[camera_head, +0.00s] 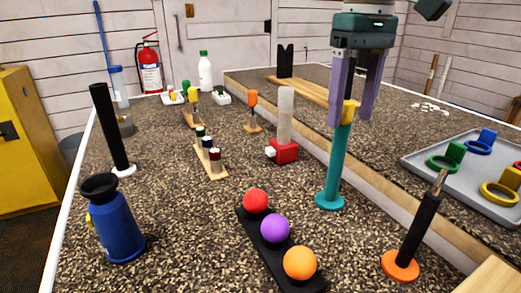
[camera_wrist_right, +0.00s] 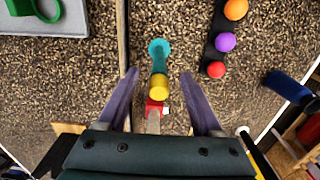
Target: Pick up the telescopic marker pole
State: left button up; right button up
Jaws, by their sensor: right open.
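The telescopic marker pole appears to be the teal pole (camera_head: 336,165) with a round teal foot and a yellow top (camera_head: 350,112). It stands upright on the speckled bench. My right gripper (camera_head: 350,119) is open, pointing down over the pole, with its two purple fingers on either side of the yellow top. In the right wrist view, the yellow top (camera_wrist_right: 159,88) lies between the spread fingers, with a visible gap on each side. The teal foot (camera_wrist_right: 158,47) shows beyond it. My left gripper is not in view.
A red block with a pale cylinder (camera_head: 285,150) stands left of the pole. A black rack (camera_head: 250,228) with red, purple and orange balls lies in front. A black pole on an orange foot (camera_head: 400,266) stands front right. A low wooden divider (camera_head: 380,203) runs behind the pole.

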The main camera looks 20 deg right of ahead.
aim_at(336, 166)
notch_tip(336, 166, down, 7)
jog(key=w+b, duration=0.1)
jog(key=shift+r, duration=0.15)
jog(key=shift+c, duration=0.4)
grip_shut()
dwell(1.1)
